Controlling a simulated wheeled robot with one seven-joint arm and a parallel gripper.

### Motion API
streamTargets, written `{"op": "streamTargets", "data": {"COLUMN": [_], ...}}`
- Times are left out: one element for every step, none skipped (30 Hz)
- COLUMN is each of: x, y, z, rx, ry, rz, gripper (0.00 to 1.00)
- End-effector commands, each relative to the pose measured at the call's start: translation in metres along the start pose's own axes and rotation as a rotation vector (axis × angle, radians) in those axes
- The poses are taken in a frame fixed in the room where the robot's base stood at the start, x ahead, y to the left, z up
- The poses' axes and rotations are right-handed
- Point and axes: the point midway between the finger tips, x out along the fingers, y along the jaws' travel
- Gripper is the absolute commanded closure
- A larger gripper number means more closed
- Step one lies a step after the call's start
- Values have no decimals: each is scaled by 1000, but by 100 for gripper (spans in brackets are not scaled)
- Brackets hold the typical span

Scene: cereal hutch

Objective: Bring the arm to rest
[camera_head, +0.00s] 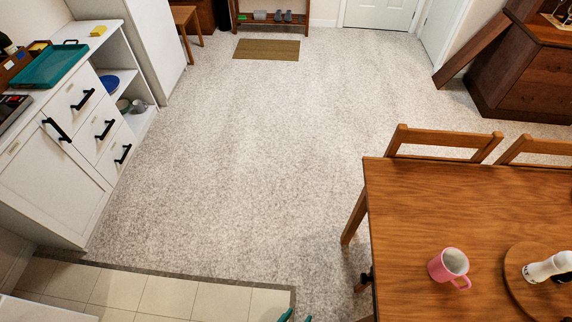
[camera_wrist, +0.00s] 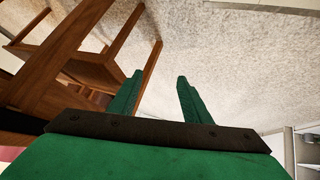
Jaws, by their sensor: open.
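My gripper (camera_wrist: 158,95) shows in the wrist view as two green fingers spread apart on a dark bar, with nothing between them. It is open and empty. Carpet and chair legs show beyond the fingers. In the head view only the green tips of my gripper (camera_head: 296,316) show at the bottom edge, left of the dining table. The rest of my arm is out of sight there.
A wooden table (camera_head: 420,210) with a pink mug (camera_head: 449,265) and a round board (camera_head: 515,285) stands at the right, with chairs (camera_head: 445,143) behind it. A white cabinet (camera_head: 60,170) stands at the left. The carpet (camera_head: 240,150) between them is clear.

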Motion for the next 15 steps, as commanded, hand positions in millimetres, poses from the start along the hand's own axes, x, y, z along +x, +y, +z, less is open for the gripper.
{"op": "streamTargets", "data": {"x": [-16, -26, -39, -50, -61, -76, -88, -101, -118, -131, -144, -160, -172, -183, -196], "y": [-4, -7, -10, -13, -14, -15, -15, -14, -11, -8, -5, 0, 5, 9, 15], "z": [2, 0, -4, -8, -13, -21, -29, -37, -49, -58, -68, -81, -91, -100, -112], "rx": [-15, -22, -32, -36, -40, -43, -45, -47, -45, -45, -42, -38, -36, -32, -27], "ry": [15, 32, 58, 81, 107, 146, 180, 214, 264, 302, 341, 393, 429, 466, 509], "rz": [-74, -119, -174, -214, -251, -295, -326, -353, -384, -402, -418, -433, -440, -445, -447], "gripper": [56, 56, 56, 56, 56, 56, 56, 56, 56, 56, 56, 56, 56, 56, 56]}}
